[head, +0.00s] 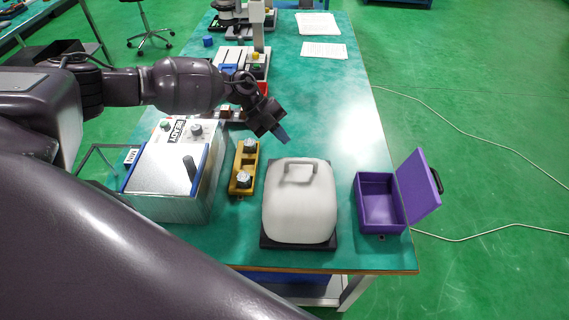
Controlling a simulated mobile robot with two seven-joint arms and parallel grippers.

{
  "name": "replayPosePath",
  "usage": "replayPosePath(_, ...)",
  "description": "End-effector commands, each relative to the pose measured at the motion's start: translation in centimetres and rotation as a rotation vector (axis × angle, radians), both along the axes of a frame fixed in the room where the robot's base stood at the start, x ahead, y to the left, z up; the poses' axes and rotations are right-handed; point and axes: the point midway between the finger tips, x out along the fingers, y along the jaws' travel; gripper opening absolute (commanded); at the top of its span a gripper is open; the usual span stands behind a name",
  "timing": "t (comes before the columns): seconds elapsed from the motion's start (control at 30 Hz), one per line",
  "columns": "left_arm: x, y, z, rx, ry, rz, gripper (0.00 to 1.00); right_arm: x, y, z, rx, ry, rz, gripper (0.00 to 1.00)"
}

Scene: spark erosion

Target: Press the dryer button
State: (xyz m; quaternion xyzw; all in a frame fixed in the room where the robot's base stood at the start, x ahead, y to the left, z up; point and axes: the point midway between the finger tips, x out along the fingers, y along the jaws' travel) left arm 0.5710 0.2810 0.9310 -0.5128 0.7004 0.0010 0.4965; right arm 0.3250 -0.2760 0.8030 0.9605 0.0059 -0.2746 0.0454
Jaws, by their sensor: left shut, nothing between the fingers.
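A silver box with a blue-edged lid and a black handle (170,175) stands at the left of the teal table; it looks like the dryer. Its back panel carries a small green button (166,125), a grey knob (196,129) and a black-and-white label. My left gripper (282,134) is shut and empty, with blue fingertips pointing down and right. It hangs to the right of the panel, behind the white cover, and in the picture is apart from the button. My left forearm passes just behind the panel. My right gripper is out of view.
A yellow holder (242,172) with two metal knobs stands right of the silver box. A white handled cover (298,205) sits on a black base. An open purple box (381,202) is at the right edge. The table behind the cover and purple box is clear.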

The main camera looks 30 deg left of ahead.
Motion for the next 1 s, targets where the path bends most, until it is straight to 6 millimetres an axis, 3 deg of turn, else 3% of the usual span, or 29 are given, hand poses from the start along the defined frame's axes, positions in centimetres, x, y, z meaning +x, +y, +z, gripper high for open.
replayPosePath(0.03,0.0,0.0,-1.1,0.000,0.003,-0.001,0.00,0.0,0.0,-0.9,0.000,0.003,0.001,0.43)
replayPosePath(0.4,-0.1,0.0,-5.3,0.001,0.007,0.000,0.00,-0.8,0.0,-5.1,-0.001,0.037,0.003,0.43)
replayPosePath(0.67,0.0,0.0,-7.0,0.000,0.002,0.000,0.00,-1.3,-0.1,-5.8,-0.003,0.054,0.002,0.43)
replayPosePath(1.0,0.0,0.0,-7.1,0.000,0.000,0.000,0.00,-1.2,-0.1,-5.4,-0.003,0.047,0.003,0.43)
